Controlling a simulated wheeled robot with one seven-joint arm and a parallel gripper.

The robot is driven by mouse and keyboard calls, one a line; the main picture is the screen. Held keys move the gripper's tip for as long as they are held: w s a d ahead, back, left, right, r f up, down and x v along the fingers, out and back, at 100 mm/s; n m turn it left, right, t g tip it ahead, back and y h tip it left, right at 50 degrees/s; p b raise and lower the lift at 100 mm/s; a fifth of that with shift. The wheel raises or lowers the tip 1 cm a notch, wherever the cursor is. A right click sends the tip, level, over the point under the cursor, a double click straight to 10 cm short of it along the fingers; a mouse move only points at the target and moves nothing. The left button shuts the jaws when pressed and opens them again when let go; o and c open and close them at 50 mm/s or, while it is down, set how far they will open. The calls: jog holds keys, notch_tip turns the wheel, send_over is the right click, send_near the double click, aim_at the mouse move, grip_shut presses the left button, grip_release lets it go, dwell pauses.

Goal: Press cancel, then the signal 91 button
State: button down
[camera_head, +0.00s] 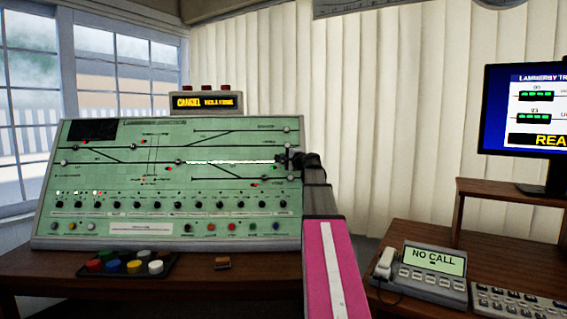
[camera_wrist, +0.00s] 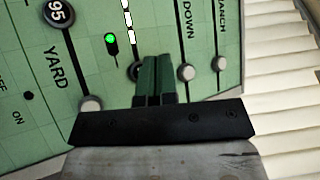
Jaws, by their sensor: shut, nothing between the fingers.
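The green signalling panel (camera_head: 110,180) stands on the desk, with a track diagram, a row of black knobs and a lower row of coloured buttons. A lit white strip runs across its right half. My gripper (camera_head: 284,160) is shut and empty at the panel's right side. In the wrist view my fingertips (camera_wrist: 156,60) overlap a round button (camera_wrist: 135,70), partly hidden; I cannot tell if they touch it. Other pale round buttons (camera_wrist: 186,72) sit beside "DOWN" and "YARD". A black disc (camera_wrist: 57,12) reads 95. I cannot read which button is signal 91 or cancel.
An amber display (camera_head: 204,102) above the panel reads "CANCEL" and a second, blurred word. A tray (camera_head: 172,262) of coloured caps lies in front of the panel. At right are a phone unit (camera_head: 432,275) reading "NO CALL" and a monitor (camera_head: 522,105).

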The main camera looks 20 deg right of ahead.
jog(key=shift+w+d+f, duration=0.2)
jog(key=shift+w+f, duration=0.2)
jog(key=shift+w, duration=0.3)
jog(key=shift+w+d+f, duration=0.2)
jog(key=shift+w+f, duration=0.15)
jog(key=shift+w, duration=0.35)
jog(key=shift+w, duration=0.1)
dwell(1.0)
jog(key=shift+w+d+f, duration=0.1)
jog(key=shift+w+f, duration=0.1)
jog(key=shift+w, duration=0.05)
jog(key=shift+w+d+f, duration=0.15)
jog(key=shift+w+f, duration=0.05)
jog(key=shift+w, duration=0.2)
dwell(0.9)
dwell(0.4)
jog(key=shift+s+a+r, duration=0.25)
jog(key=shift+s+r, duration=0.15)
jog(key=shift+s, duration=0.35)
jog(key=s, duration=0.1)
jog(key=s+a+r, duration=0.1)
jog(key=s+r, duration=0.1)
jog(key=s, duration=0.1)
jog(key=shift+s+a+r, duration=0.1)
jog(key=shift+a+r, duration=0.05)
